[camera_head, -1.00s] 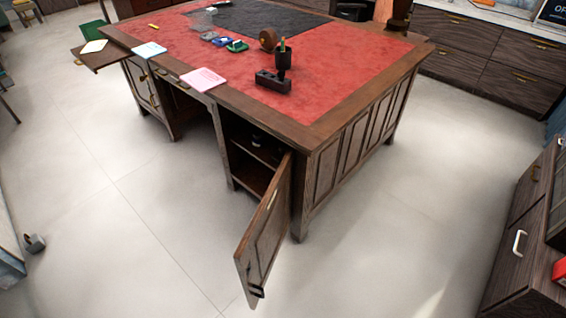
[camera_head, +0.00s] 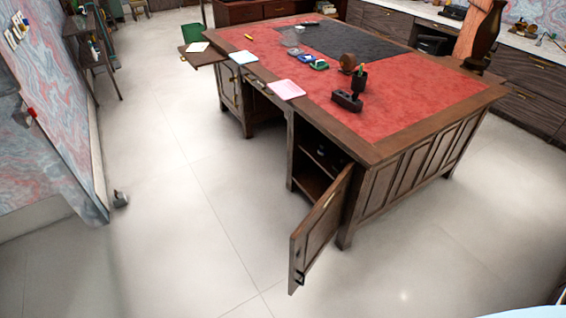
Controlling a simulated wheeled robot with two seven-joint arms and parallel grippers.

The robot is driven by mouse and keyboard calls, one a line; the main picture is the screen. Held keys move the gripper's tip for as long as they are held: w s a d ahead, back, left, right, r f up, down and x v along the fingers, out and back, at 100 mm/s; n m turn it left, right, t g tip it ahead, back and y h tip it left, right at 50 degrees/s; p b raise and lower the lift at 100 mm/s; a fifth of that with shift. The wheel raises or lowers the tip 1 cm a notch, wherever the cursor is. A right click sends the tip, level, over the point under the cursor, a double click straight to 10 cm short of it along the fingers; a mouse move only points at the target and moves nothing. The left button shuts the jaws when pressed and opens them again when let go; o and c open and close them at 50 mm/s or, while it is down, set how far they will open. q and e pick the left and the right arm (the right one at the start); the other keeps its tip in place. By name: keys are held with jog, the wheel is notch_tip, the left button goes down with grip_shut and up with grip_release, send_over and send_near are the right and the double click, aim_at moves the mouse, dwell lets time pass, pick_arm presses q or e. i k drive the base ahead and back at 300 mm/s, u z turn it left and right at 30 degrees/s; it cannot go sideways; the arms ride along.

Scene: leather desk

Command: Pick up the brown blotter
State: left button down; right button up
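A small brown rounded object (camera_head: 347,63), which looks like the brown blotter, stands on the red leather top of the desk (camera_head: 400,108). It is behind a dark pen holder with a green item (camera_head: 358,80) and a dark block (camera_head: 347,102). It is too small to make out in detail. Neither of my grippers shows in the head view.
The desk's cabinet door (camera_head: 318,232) hangs open into the floor space at the front. Pink (camera_head: 287,89) and blue (camera_head: 243,57) papers lie along the desk's front edge. A pull-out shelf (camera_head: 203,56) sticks out left. The pale floor (camera_head: 170,220) in front is clear.

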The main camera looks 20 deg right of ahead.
aim_at(338, 167)
jog(key=u, duration=0.35)
jog(key=i, duration=2.25)
jog(key=z, duration=1.95)
jog(key=i, duration=1)
